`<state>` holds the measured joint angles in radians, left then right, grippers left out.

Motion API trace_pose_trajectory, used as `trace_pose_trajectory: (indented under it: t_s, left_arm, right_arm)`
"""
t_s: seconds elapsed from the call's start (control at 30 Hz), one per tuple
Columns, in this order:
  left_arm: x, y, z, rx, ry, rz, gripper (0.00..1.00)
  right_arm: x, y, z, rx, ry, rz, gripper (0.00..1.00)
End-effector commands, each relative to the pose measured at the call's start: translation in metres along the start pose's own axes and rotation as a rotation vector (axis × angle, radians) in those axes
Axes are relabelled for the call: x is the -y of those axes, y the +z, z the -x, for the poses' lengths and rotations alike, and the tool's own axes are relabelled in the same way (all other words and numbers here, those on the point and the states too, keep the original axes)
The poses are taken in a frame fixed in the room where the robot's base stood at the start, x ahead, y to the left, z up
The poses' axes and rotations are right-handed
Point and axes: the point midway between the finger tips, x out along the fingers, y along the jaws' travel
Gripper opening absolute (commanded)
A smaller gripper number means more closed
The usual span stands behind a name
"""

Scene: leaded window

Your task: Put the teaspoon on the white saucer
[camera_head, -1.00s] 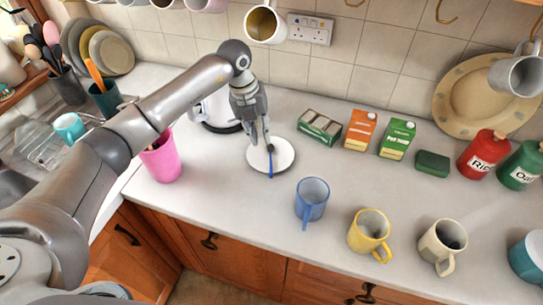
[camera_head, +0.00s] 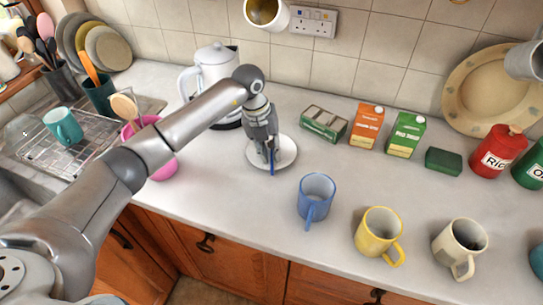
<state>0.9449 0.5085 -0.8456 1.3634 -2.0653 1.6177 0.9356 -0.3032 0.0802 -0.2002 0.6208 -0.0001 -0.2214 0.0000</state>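The white saucer (camera_head: 288,151) lies on the worktop in the head view, between the kettle and the blue mug. My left gripper (camera_head: 269,155) points down over it and covers part of its middle. The gripper looks shut on the teaspoon (camera_head: 272,169), a thin blue strip sticking out below the fingers and across the saucer's near rim. The rest of the teaspoon is hidden by the fingers. I cannot tell whether it touches the saucer. My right gripper is not in view.
A blue mug (camera_head: 316,196), a yellow mug (camera_head: 376,228) and a cream mug (camera_head: 458,245) stand along the front. Cartons (camera_head: 366,126) stand to the right.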

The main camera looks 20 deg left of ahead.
Motion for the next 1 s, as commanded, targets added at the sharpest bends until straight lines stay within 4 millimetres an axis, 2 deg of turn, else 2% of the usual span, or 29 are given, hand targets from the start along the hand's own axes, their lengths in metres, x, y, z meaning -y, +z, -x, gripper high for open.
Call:
trace_pose_trajectory:
  t_s: [0.03,0.17,0.67,0.83,1.0]
  left_arm:
    - [0.000,0.000,0.000,-0.001,0.000,0.000,0.17]
    - [0.000,0.000,0.000,-0.001,0.000,0.000,0.00]
    - [0.002,0.000,0.006,0.001,-0.002,-0.001,0.00]
    - [0.006,0.001,0.029,0.006,-0.003,-0.003,0.00]
    - [0.012,-0.029,0.063,0.006,-0.003,-0.007,0.00]
  right_arm:
    - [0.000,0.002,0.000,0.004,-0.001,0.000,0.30]
    - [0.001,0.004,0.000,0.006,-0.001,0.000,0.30]
    - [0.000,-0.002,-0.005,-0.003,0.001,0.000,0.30]
    - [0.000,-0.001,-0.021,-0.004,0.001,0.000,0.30]
    - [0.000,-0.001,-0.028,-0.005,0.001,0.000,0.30]
